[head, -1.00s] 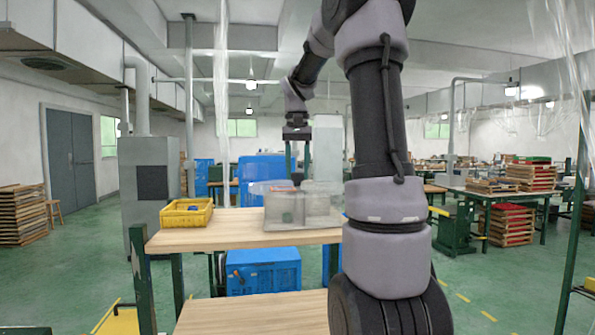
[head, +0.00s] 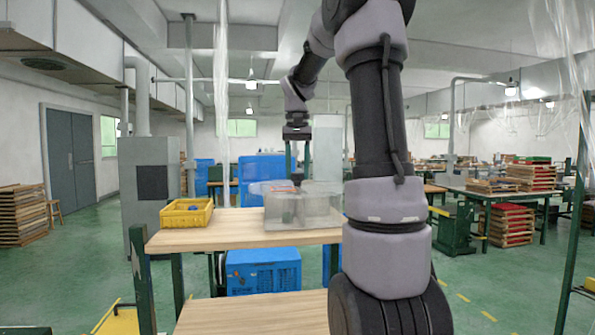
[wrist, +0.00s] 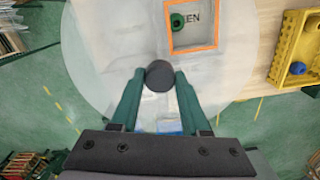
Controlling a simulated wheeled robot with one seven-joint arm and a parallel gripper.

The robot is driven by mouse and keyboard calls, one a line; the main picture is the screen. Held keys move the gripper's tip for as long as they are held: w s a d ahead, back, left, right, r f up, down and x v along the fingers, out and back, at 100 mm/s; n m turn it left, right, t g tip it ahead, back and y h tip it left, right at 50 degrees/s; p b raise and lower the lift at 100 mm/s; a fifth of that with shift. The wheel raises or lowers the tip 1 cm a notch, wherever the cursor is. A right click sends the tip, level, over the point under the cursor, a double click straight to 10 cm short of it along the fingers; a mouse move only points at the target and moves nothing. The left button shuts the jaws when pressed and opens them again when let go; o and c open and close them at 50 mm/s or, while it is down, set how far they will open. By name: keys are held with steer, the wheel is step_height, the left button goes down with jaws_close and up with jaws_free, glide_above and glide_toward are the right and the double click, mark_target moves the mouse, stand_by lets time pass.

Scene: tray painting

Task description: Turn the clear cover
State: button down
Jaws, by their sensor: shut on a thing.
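The clear cover (wrist: 110,60) is a round, see-through disc, seen from above in the wrist view. A dark round knob (wrist: 160,76) stands on it. My gripper (wrist: 160,80) has its two green fingers shut on the knob from both sides. An orange-edged opening or outline (wrist: 195,50) lies beyond the knob, right of centre, with a green round thing (wrist: 177,22) and the letters "EN" within it. In the head view the cover tops a clear box (head: 300,212) on the table, and my gripper (head: 298,174) reaches down to it.
A yellow crate (head: 185,219) stands on the wooden table (head: 235,232), left of the clear box. A small blue thing (wrist: 298,68) lies in it. A blue crate (head: 262,272) is below the tabletop. Bare tabletop lies between yellow crate and box.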

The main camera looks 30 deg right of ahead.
steer(key=shift+n, duration=0.3)
steer(key=n, duration=0.3)
steer(key=shift+n, duration=0.4)
steer(key=n, duration=0.4)
steer(key=shift+n, duration=0.3)
steer(key=n, duration=0.4)
steer(key=shift+n, duration=2.4)
steer(key=shift+c, duration=1.9)
jaws_free()
